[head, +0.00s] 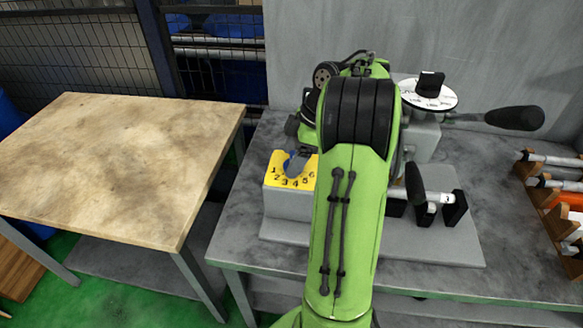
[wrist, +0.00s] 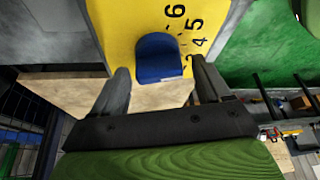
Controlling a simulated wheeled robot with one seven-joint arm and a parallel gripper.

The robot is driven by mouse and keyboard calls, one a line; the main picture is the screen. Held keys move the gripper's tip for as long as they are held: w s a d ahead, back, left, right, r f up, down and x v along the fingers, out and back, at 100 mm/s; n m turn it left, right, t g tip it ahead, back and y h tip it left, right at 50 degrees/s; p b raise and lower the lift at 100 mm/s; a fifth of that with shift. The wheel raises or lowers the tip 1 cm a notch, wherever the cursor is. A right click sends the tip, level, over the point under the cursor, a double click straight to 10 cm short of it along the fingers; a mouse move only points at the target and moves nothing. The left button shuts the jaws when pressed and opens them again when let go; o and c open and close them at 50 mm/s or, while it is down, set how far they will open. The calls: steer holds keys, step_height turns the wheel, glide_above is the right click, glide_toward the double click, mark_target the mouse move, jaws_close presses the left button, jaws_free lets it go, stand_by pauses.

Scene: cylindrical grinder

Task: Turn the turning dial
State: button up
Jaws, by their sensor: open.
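The blue turning dial (head: 297,164) sits on a yellow plate (head: 275,177) marked with numbers 1 to 6, on the left front of the grinder. In the wrist view the dial (wrist: 158,58) stands out in front of the yellow plate (wrist: 120,30), with the 6, 5 and 4 to its right. My gripper (wrist: 160,66) is open, one finger on each side of the dial, with a gap visible on both sides. I cannot tell how deep the fingers reach. In the head view my green arm hides part of the grinder, and the fingers are hard to make out.
The grey grinder (head: 405,240) stands on a grey table. A white disc (head: 445,97) with a black knob and black-handled levers (head: 515,118) are to its right. A wooden rack (head: 555,222) is at far right. A bare wooden table (head: 120,160) is at left.

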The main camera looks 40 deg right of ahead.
steer(key=shift+w+a+f, duration=0.1)
steer(key=shift+f, duration=0.2)
steer(key=shift+c, duration=0.2)
steer(key=c, duration=0.9)
steer(key=shift+m+t+h+b, duration=0.4)
steer(key=shift+m+b, duration=0.1)
steer(key=shift+m, duration=0.9)
steer(key=shift+m+t+h+b, duration=0.3)
steer(key=shift+m+h+b, duration=0.15)
steer(key=shift+m, duration=0.95)
